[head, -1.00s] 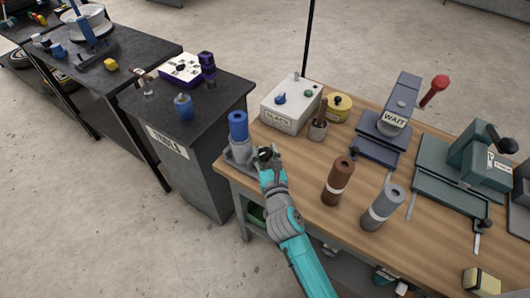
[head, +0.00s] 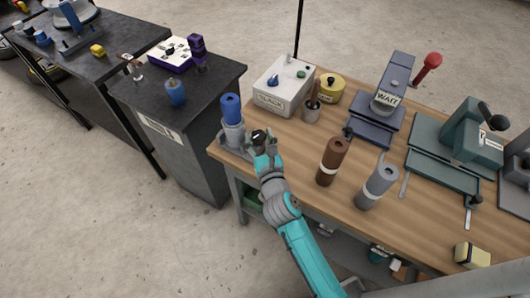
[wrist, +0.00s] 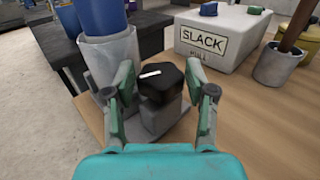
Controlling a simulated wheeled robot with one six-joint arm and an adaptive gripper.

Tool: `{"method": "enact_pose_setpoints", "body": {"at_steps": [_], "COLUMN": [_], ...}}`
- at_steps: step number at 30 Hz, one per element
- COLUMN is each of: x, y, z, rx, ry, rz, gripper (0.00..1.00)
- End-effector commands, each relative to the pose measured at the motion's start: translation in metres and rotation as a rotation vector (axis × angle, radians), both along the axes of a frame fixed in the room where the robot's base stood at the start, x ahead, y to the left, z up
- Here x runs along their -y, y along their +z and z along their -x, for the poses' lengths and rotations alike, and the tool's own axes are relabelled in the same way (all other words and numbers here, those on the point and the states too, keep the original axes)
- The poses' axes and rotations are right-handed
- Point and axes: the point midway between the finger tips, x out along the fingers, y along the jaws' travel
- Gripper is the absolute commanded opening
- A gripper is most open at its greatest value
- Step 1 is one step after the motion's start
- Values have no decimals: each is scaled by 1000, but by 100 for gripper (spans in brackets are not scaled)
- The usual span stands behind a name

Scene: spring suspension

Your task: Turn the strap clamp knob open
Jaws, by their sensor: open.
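The strap clamp knob (wrist: 161,83) is black with a white mark on top, and it sits on a grey block (wrist: 160,122) in the wrist view. The mark runs roughly left to right, slightly tilted. My gripper (wrist: 161,97) is open, with one finger on each side of the knob and visible gaps between. The knob (head: 258,136) also shows small in the head view, just beyond my gripper (head: 266,153). A grey clamp body (head: 232,134) with a blue cylinder (head: 231,108) stands just left of the knob.
A white box labelled SLACK (head: 284,85) stands behind the knob, with a cup holding a brush (head: 312,111) to its right. Brown (head: 332,162) and grey (head: 377,187) cylinders stand to the right on the wooden bench (head: 300,150). The bench's left edge is close to the clamp.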

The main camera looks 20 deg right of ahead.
Motion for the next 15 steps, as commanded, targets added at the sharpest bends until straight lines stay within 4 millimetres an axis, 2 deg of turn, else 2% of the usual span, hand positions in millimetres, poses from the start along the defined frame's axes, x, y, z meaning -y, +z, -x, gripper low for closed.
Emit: {"method": "enact_pose_setpoints", "body": {"at_steps": [15], "x": [-13], "y": [-1], "z": [85], "rx": [-2], "ry": [2], "rz": [3], "gripper": [56]}}
